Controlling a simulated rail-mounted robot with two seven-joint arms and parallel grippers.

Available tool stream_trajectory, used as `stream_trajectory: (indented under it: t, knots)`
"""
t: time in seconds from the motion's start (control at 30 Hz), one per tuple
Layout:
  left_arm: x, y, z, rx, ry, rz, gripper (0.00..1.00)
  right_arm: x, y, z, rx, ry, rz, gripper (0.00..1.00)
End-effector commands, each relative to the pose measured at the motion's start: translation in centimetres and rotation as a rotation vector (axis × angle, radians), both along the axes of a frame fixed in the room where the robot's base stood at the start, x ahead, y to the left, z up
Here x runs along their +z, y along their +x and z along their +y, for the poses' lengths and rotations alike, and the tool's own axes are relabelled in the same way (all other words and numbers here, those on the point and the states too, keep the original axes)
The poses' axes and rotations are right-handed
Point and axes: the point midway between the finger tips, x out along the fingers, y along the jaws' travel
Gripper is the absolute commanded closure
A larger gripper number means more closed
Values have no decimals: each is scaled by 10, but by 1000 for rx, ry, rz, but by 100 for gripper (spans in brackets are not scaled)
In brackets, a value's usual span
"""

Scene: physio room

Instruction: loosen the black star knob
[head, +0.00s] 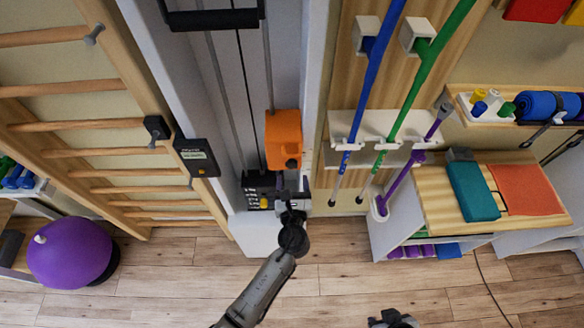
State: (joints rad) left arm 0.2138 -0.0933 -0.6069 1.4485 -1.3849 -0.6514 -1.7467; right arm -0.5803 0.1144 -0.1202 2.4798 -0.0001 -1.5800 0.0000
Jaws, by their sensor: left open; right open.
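A small dark knob (292,163), likely the black star knob, sits on the lower right of the orange block (284,136) on the grey column. Its star shape is too small to make out. My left gripper (291,190) is open just below the knob, in front of the right part of the dark labelled block (260,196). I cannot tell whether its fingers touch anything. My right gripper (392,316) is open and empty at the bottom edge, over the floor and far from the knob.
Wooden wall bars (80,125) and a black labelled box (196,158) stand left of the column. A purple ball (70,252) is at far left. Blue (372,70) and green (432,70) poles hang right, beside a wooden cabinet (435,200). The front floor is mostly clear.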

Motion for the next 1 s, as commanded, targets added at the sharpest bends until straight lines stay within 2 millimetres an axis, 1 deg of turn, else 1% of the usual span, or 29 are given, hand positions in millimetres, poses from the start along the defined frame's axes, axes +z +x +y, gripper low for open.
stream_trajectory:
  t: [0.03, 0.1, 0.3, 0.5, 0.8, 1.0]
  knots:
    - [0, 9, 0, 0, 1, -2, 36, -1, 0, 0, 1, -1, 0, 57]
    - [0, 19, 0, 0, 1, -1, 36, -1, 0, -1, 1, -2, 0, 57]
    - [0, 39, 1, 0, 0, 0, 36, -3, 0, -3, 6, -9, 0, 57]
    - [0, 47, 1, 0, -1, 1, 36, -4, 0, -3, 7, -11, -1, 57]
    - [0, 48, 1, 0, -1, 1, 36, -4, 0, -2, 5, -8, -1, 57]
    - [0, 48, 1, 0, -1, 1, 56, -3, 0, -1, 1, -2, 0, 57]
